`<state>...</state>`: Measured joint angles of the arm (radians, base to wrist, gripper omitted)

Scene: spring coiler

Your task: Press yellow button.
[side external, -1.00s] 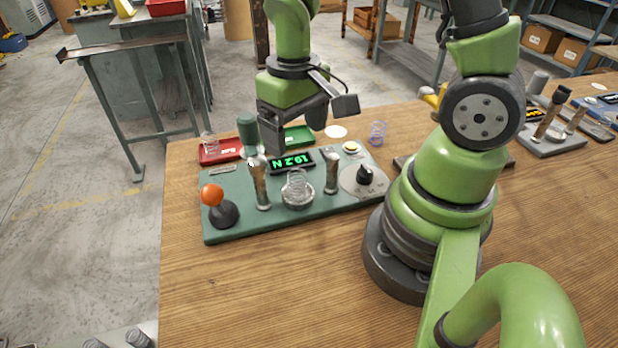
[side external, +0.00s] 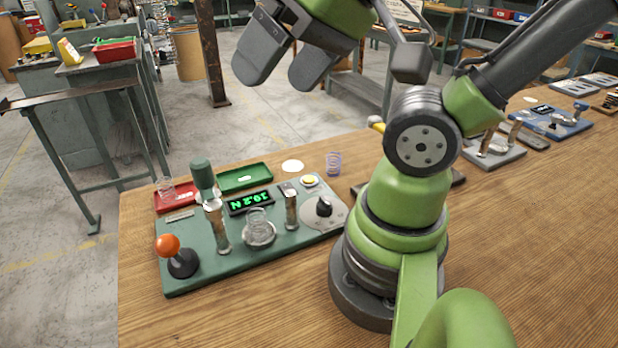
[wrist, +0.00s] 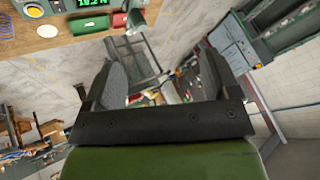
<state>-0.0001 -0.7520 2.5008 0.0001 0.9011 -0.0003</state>
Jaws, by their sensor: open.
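The yellow button (side external: 310,180) sits at the far right corner of a green control panel (side external: 195,275), near a black knob (side external: 324,206). It also shows in the wrist view at the top left (wrist: 33,10). My gripper (side external: 279,75) is raised well above the panel, toward the back, and touches nothing. Its two fingers are apart with nothing between them. In the wrist view the open fingers (wrist: 163,70) point past the table edge toward the floor, away from the button.
The panel carries an orange-ball joystick (side external: 167,246), a green-topped lever (side external: 203,175), a coil spring (side external: 258,222) and a green-digit display (side external: 250,201). Behind it lie a red tray (side external: 172,203) and a green tray (side external: 243,178). The space around my gripper is clear.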

